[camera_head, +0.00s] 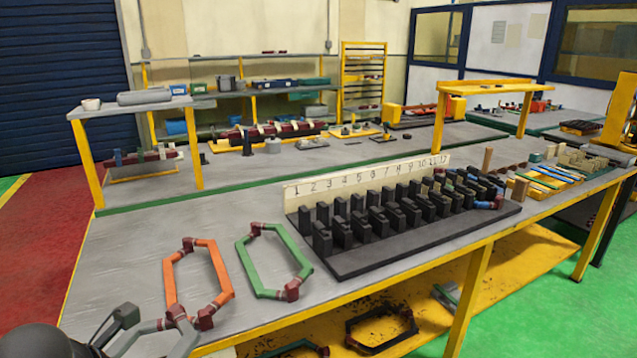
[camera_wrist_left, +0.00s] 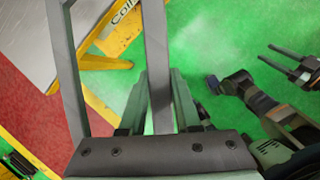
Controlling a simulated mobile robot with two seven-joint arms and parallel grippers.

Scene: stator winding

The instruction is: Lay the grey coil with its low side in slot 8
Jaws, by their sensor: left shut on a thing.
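The black stator block (camera_head: 400,225) lies on the table at the right, with rows of teeth and a numbered strip behind. The number 8 (camera_head: 398,169) is on that strip. Two dark prongs of my right gripper (camera_wrist_left: 268,53) show apart in the left wrist view.
An orange coil (camera_head: 170,280) and a green coil (camera_head: 247,265) lie on the table between the grey coil and the block. Coloured coil parts (camera_head: 486,203) sit at the block's right end. A yellow shelf below holds more coils. The table's left part (camera_head: 130,235) is clear.

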